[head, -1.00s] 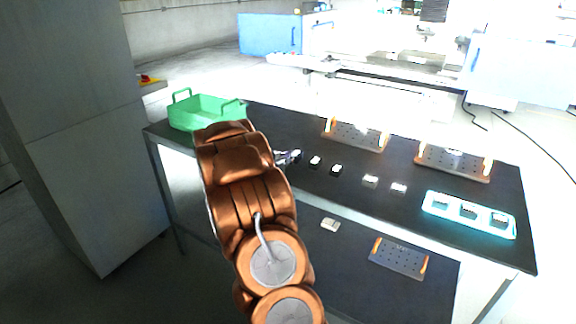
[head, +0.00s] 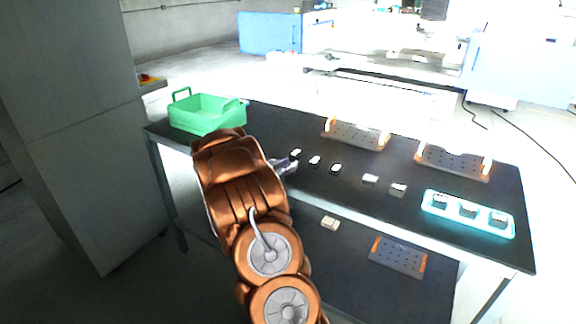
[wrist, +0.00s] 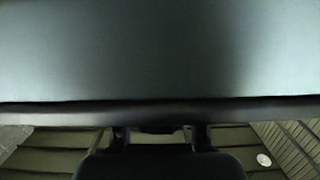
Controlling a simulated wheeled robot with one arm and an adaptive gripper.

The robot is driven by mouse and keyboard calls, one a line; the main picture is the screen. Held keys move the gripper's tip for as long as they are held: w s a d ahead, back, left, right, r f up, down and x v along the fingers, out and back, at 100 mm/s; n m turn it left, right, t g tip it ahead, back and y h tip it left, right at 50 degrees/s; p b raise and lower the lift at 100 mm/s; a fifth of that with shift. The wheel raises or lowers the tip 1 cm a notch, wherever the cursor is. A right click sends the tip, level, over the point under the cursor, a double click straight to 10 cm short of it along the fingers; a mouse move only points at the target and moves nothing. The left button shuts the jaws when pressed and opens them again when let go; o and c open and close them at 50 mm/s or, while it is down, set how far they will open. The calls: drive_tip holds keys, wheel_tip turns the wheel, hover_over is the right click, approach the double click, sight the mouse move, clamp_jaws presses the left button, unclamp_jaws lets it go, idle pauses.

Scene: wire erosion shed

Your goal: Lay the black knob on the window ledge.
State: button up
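I cannot pick out a black knob or a window ledge by sight in either view. My gripper (head: 288,165) is over the left part of the dark table (head: 240,122) in the head view, beside a small black-and-white block (head: 296,153), and is partly hidden by my arm. In the wrist view my two fingers (wrist: 160,138) stand apart at the bottom, with background showing between them. A short dark shape lies between their tips against the dark edge of a broad grey-green surface (wrist: 160,50); I cannot tell what it is.
A green crate (head: 205,127) stands at the table's left end. Several small blocks (head: 336,168) lie in a row. Two perforated plates (head: 455,172) stand behind, and a cyan tray (head: 430,203) lies right. A lower shelf holds a pale block (head: 330,223) and another plate (head: 398,257).

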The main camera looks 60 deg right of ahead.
drive_tip(key=shift+o, duration=0.9)
drive_tip(key=shift+r, duration=0.1)
